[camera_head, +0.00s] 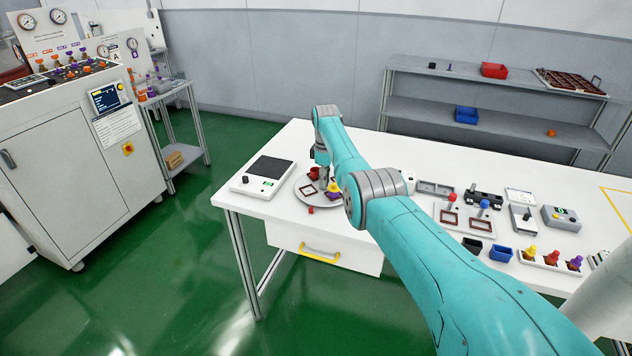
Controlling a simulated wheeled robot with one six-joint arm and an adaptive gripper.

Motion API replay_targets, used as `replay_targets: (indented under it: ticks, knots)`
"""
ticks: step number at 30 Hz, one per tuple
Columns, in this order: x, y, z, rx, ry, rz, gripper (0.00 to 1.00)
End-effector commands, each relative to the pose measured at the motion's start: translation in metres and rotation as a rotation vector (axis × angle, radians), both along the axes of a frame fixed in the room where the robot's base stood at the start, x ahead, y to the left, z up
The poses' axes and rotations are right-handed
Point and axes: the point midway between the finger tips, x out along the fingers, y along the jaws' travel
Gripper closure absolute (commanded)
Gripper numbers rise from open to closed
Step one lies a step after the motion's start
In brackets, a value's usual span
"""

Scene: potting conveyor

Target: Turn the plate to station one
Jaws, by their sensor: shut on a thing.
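The round grey plate (313,203) lies on the white table, left of my arm. It bears a square dark-red outline (307,190), a dark red piece (314,174) and a yellow and purple piece (334,188). My gripper (323,178) points down over the middle of the plate and is shut on what looks like its upright grey post. The fingertips are small and partly hidden. A small red marker (311,210) sits at the plate's front edge. I cannot read any station label.
A scale (264,174) stands left of the plate, close to it. Right of my arm are square-marked boards (449,219), a blue bin (500,254), a block with coloured plungers (551,260) and small devices. A drawer with a yellow handle (320,253) hangs under the table.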

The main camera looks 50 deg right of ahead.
Motion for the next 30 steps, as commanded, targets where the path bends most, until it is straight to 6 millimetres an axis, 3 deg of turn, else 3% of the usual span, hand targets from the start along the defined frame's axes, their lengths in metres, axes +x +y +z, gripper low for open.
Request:
replay_targets:
  ticks: [30]
  knots:
    - [-0.0029,-0.0069,0.0003,0.000,-0.001,0.500,1.00]
